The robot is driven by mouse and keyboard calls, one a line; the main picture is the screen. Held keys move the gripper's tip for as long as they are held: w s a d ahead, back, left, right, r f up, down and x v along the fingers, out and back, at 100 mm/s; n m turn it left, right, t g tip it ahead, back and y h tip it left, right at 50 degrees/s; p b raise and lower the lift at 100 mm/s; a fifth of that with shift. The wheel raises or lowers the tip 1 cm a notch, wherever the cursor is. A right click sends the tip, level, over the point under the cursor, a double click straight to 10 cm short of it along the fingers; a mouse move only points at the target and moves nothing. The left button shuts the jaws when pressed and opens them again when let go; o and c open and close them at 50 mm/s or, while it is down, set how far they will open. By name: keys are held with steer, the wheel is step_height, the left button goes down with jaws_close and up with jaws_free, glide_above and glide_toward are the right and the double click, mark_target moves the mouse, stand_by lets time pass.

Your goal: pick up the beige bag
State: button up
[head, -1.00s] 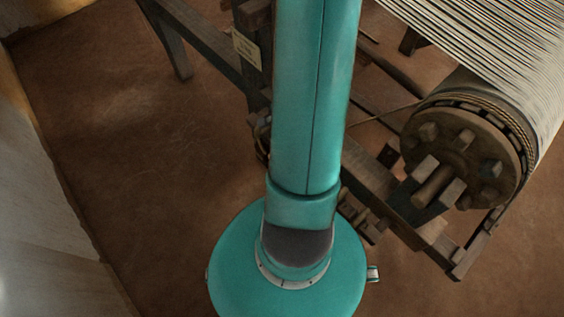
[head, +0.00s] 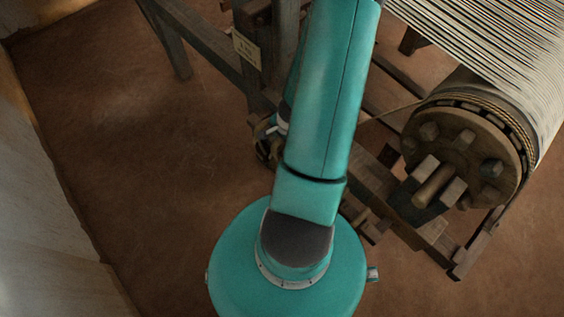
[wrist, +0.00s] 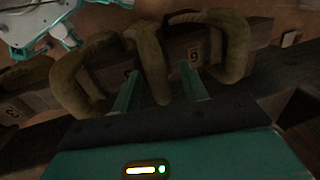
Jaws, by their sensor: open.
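I cannot make out a beige bag for certain in either view. In the wrist view, thick soft olive-beige loops (wrist: 240,47) hang over a wooden rail, and one part passes down between my fingers. I cannot tell whether they belong to the bag. My gripper (wrist: 160,78) is open, its two teal fingers spread apart, with the loops close around them; contact is not clear.
The loom's dark wooden frame (head: 218,65) and a round beam end (head: 455,150) with pale warp threads (head: 500,50) stand on the right. Wooden parts in the wrist view carry number tags (wrist: 194,54). The brown floor (head: 130,130) at left is clear, beside a pale wall (head: 35,220).

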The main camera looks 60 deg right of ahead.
jaws_close()
stand_by(1.3)
